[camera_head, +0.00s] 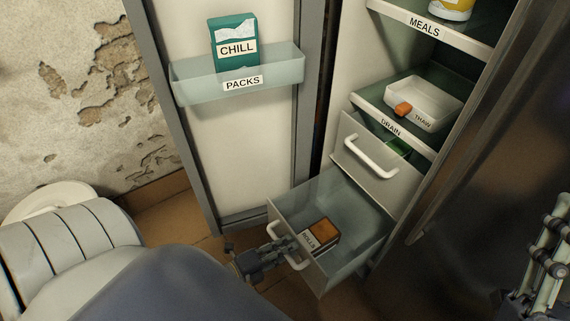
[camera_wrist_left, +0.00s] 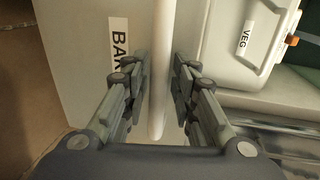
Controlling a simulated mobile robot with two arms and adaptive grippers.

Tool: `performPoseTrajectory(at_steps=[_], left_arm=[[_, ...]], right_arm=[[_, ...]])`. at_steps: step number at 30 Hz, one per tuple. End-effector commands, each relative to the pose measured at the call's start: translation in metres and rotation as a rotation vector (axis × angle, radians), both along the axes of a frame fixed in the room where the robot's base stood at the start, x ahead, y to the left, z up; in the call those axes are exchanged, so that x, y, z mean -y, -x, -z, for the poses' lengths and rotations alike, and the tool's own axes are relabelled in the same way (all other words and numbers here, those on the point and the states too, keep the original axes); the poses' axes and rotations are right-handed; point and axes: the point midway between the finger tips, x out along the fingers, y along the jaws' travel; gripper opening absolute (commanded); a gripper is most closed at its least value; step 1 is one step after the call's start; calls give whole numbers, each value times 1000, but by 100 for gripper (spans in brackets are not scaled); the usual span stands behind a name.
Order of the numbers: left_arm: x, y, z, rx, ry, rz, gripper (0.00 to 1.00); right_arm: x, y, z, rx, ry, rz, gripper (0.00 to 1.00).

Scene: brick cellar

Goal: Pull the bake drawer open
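The bake drawer (camera_head: 339,207) is pulled out from the bottom of the open fridge, and its clear walls show. A box marked ROLLS (camera_head: 322,238) lies inside. Its white handle (camera_head: 272,233) is on the front, which carries a label starting BA (camera_wrist_left: 118,50) in the left wrist view. My left gripper (camera_head: 287,247) is at this handle; in the wrist view its fingers (camera_wrist_left: 162,85) stand on either side of the handle bar (camera_wrist_left: 162,40) and appear closed on it. Part of my right gripper (camera_head: 545,255) shows at the right edge; its fingertips are unclear.
The fridge door (camera_head: 230,165) stands open at left with a PACKS bin (camera_head: 195,92).

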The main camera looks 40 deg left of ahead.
Motion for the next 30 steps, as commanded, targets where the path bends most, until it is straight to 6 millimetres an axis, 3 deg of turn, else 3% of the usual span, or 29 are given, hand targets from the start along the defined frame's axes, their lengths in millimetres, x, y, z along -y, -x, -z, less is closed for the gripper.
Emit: performPoseTrajectory(at_steps=[7,21,30], left_arm=[[-5,17,-2,-4,0,1,25],[-35,97,-20,-3,0,-1,25],[-40,111,-24,1,0,0,25]], right_arm=[[0,0,0,-1,1,1,40],[0,0,0,0,0,0,40],[0,0,0,0,0,0,40]])
